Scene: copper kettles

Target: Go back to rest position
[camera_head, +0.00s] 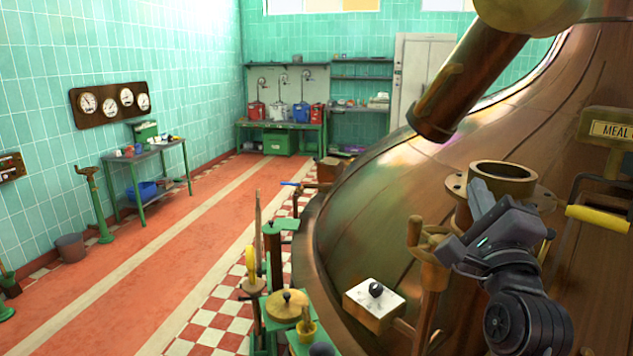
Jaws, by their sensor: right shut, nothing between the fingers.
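My right gripper (478,192) is dark grey and comes in from the lower right. It is shut and empty, with its tip just in front of a short brass pipe opening (503,173) on the big copper kettle (385,215). I cannot tell whether the tip touches the flange around the opening. My left gripper is not in view.
A brass handle post (415,232) and a white box with a black knob (374,297) stand left of my right arm. A yellow handle (597,219) is to its right. A thick copper pipe (467,85) hangs above. The red floor (150,265) at left is clear.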

